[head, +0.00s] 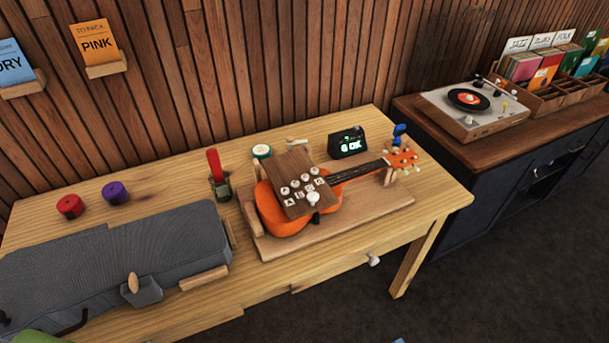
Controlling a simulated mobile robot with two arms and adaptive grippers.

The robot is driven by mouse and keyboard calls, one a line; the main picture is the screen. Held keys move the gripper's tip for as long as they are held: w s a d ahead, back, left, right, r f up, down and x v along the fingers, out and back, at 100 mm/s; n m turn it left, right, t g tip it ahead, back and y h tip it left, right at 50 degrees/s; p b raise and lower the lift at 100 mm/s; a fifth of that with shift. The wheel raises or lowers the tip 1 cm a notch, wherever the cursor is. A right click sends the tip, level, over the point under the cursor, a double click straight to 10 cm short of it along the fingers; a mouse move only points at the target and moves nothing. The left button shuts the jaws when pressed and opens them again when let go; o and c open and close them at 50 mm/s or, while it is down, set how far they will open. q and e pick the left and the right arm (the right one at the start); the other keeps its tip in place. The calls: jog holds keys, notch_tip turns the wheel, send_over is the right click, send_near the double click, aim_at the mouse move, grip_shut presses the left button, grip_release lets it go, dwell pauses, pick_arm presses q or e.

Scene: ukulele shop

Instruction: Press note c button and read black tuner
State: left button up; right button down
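An orange ukulele (284,221) lies on a wooden cradle (262,243) on the workbench, its neck pointing right. A dark wooden panel (291,165) sits over its body, with several small white round buttons (308,187) and letter labels. The labels are too small to tell which button is note C. A larger white knob (313,198) stands at the panel's front edge. The black tuner (336,148) stands behind the neck, facing me. Its lit display seems to read "G OK" with a small green light above; the first character is unsure. Neither of my grippers is in view.
A grey case (120,245) covers the bench's left part. Red (70,206) and purple (115,193) spools, a red-handled tool in a holder (220,187) and a green-rimmed round container (262,152) stand behind. A turntable (445,112) is on the right cabinet. The bench's front right is clear.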

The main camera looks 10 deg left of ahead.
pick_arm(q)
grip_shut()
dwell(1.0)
